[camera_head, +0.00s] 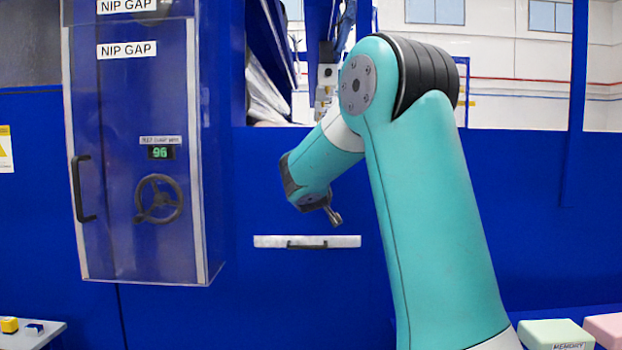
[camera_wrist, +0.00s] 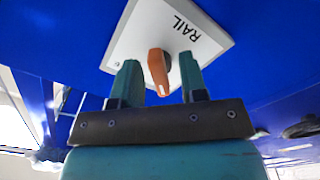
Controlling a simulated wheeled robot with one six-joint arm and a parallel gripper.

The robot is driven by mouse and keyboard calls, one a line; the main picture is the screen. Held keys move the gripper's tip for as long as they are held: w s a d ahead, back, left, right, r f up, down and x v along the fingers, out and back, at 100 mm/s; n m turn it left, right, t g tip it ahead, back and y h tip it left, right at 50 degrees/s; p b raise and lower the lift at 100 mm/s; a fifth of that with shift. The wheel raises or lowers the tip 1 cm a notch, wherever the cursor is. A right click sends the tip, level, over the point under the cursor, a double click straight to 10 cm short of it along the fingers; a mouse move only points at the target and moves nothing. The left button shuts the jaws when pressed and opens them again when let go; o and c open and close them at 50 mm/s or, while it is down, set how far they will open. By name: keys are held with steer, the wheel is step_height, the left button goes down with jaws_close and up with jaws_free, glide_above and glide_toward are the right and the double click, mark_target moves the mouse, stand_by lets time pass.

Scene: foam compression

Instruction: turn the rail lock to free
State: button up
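The rail lock shows in the wrist view as an orange-brown handle (camera_wrist: 158,72) on a white plate (camera_wrist: 205,42) marked "RAIL", fixed to a blue panel. My gripper (camera_wrist: 157,78) is open, with one teal finger on each side of the handle. The fingers look apart from the handle, with a gap on both sides. In the head view my arm bends down toward the blue machine front. The rail lock and my fingertips cannot be made out there.
A clear guard door (camera_head: 140,240) marked "NIP GAP" covers a handwheel (camera_head: 158,199) and a display (camera_head: 160,153) reading 96. A pale drawer front (camera_head: 335,241) with a dark handle sits below my wrist. Foam blocks (camera_head: 556,333) lie at the lower right.

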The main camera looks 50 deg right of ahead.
jaws_close()
